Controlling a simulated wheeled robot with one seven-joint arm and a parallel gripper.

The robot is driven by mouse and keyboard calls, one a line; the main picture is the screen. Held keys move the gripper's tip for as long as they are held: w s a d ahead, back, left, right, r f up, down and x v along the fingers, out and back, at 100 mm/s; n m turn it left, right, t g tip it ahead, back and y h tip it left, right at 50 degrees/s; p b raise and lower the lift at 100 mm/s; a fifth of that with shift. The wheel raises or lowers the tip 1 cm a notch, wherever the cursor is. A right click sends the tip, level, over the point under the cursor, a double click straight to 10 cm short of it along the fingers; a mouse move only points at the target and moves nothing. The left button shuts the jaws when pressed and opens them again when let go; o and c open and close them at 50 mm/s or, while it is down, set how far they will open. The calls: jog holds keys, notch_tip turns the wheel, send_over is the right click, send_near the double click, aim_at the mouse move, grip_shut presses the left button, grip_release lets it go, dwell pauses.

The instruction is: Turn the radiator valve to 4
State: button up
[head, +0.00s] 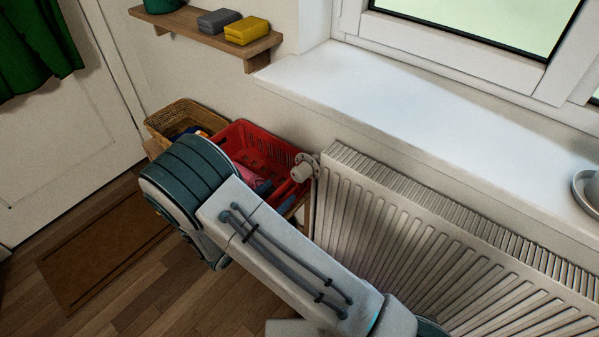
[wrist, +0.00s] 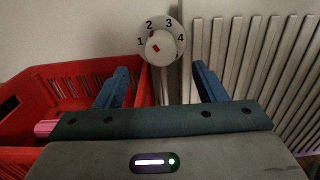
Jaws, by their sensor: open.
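The radiator valve (wrist: 160,46) is a round white knob with a dial numbered 1 to 4, in the upper middle of the wrist view. Red marks on it lie just below the 2. In the head view the valve (head: 303,167) sits at the radiator's left end. My gripper (wrist: 161,70) is open, with one blue finger to the left and one to the right of the valve's line. The fingers appear apart from the knob, which shows beyond and above their tips. In the head view my gripper is hidden.
The white radiator (head: 400,210) stands under the windowsill (head: 400,95). A red crate (head: 240,130) with items inside stands left of the valve, close to my left finger in the wrist view. A wicker basket (head: 180,112) is beside it. A wall shelf (head: 185,25) is above.

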aim_at(295, 177)
jog(key=x, duration=1)
jog(key=shift+b, duration=0.4)
jog(key=c, duration=1)
